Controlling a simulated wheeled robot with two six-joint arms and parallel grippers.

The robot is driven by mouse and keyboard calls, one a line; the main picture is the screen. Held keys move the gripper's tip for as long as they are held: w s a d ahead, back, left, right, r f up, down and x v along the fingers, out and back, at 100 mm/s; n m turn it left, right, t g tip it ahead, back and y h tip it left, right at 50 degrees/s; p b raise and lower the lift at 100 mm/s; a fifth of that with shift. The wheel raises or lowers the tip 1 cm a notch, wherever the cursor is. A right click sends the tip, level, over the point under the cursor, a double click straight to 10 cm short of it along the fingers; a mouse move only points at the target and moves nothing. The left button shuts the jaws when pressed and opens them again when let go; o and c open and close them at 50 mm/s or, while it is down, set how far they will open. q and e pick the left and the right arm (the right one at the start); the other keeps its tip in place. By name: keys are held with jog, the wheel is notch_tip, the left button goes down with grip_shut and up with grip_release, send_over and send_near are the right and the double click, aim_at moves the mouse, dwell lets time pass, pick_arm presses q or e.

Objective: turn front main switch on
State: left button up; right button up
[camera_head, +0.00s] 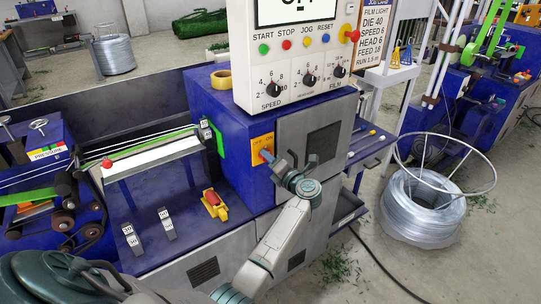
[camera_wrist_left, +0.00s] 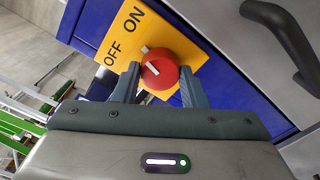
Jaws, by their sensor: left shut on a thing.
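The main switch is a round red knob (camera_wrist_left: 158,71) with a white line on its face, on a yellow plate (camera_wrist_left: 120,35) lettered OFF and ON. In the head view the yellow plate (camera_head: 262,142) is on the blue machine cabinet's front, and the knob is mostly hidden by my gripper. My left gripper (camera_head: 267,156) is at the plate; in the left wrist view its two fingers (camera_wrist_left: 160,80) are on either side of the knob, shut on it. I cannot tell which word the knob points at. My right gripper is not in view.
A grey cabinet door with a dark handle (camera_wrist_left: 285,40) is right beside the switch. Above is a white control panel (camera_head: 300,70) with buttons and dials. A yellow-and-red device (camera_head: 214,205) sits on the blue deck to the left. A wire coil (camera_head: 420,205) stands on the floor at right.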

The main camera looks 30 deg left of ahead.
pick_arm(q)
jog(key=shift+r+m+p, duration=0.1)
jog(key=shift+m+p, duration=2.05)
jog(key=shift+m, duration=0.95)
jog(key=o, duration=1)
jog(key=b+v, duration=0.4)
jog(key=v, duration=0.6)
jog(key=shift+s+d, duration=0.15)
jog(key=shift+d, duration=0.2)
jog(key=shift+b, duration=0.3)
